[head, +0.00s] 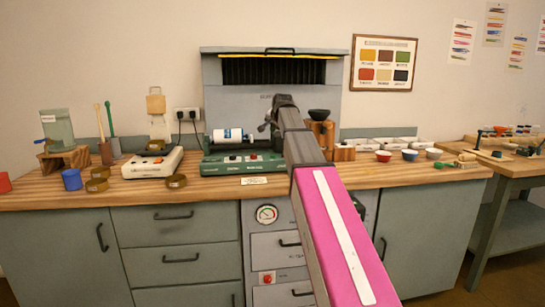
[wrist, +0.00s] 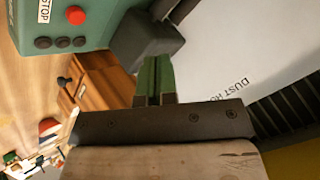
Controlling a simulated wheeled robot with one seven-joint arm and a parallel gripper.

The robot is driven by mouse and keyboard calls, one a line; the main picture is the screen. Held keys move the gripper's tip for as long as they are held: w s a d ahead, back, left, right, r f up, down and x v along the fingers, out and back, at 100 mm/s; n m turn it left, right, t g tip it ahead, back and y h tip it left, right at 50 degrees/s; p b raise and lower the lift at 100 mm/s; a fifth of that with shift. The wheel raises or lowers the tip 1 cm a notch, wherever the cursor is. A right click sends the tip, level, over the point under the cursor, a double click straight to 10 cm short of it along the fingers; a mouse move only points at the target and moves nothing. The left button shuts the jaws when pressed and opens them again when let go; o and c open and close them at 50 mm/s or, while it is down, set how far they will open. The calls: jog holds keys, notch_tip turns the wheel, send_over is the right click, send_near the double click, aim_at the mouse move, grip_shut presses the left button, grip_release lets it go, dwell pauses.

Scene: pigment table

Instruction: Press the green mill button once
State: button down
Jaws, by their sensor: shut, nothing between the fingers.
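The green mill (head: 214,168) stands on the bench under the grey hood, with a white jar (head: 228,135) with a blue band lying on top. Its front panel carries small round buttons, one of them red (head: 252,157), too small to tell apart fully in the head view. The wrist view shows a green housing (wrist: 28,20) with a red button (wrist: 76,15) beside a STOP label and dark knobs below it; I cannot make out a green button there. My gripper (wrist: 156,58) is shut and empty, its green fingers close to a dark block (wrist: 150,40) beside the housing.
A white device (head: 152,164) stands left of the mill, with brown rings near it. A wooden block stand with a dark bowl (head: 319,114) is to the right, then small coloured bowls (head: 410,155). The hood wall (wrist: 215,70) lies close to my gripper's right in the wrist view.

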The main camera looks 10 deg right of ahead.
aim_at(273, 156)
jog(key=shift+f, duration=4.4)
jog(key=shift+f, duration=0.15)
jog(key=shift+f, duration=0.25)
